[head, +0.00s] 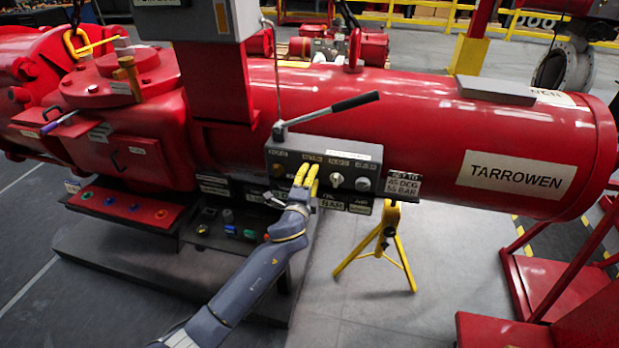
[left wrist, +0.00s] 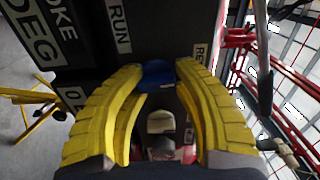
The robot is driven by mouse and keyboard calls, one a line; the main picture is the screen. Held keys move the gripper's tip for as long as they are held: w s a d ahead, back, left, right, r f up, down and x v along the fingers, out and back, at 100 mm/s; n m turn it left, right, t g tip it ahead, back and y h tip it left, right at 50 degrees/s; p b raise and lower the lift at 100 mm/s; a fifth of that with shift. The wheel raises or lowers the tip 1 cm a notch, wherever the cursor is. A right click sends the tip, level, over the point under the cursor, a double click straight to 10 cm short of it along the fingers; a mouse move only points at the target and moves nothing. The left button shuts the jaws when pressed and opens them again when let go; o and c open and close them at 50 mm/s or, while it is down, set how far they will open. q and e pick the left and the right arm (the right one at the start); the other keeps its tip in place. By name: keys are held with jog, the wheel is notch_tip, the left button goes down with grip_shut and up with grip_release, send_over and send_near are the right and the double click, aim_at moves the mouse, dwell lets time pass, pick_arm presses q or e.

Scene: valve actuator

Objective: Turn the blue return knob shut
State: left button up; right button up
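A grey control box (head: 325,160) with a row of knobs hangs on the front of the red cylinder. My left gripper (head: 306,178) is at its front face, with yellow fingers pointing at the panel. In the left wrist view a blue knob (left wrist: 157,74) sits between the two yellow fingertips (left wrist: 161,70). Both fingertips appear to touch its sides, with the fingers drawn in around it. In the head view the fingers hide the blue knob. A label beginning "RE" (left wrist: 200,52) is beside it, partly hidden. My right gripper is not in view.
A black-handled lever (head: 340,107) rises from the box top. A yellow stand (head: 390,245) is below right. The red cylinder (head: 440,130) is behind.

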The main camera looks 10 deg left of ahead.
pick_arm(q)
jog(key=o, duration=0.4)
jog(key=shift+d, duration=0.45)
jog(key=shift+o, duration=0.8)
jog(key=shift+a+f, duration=0.15)
jog(key=shift+a, duration=0.05)
jog(key=shift+s+a, duration=0.1)
jog(key=s+a, duration=0.1)
jog(key=s, duration=1)
jog(key=shift+s, duration=0.35)
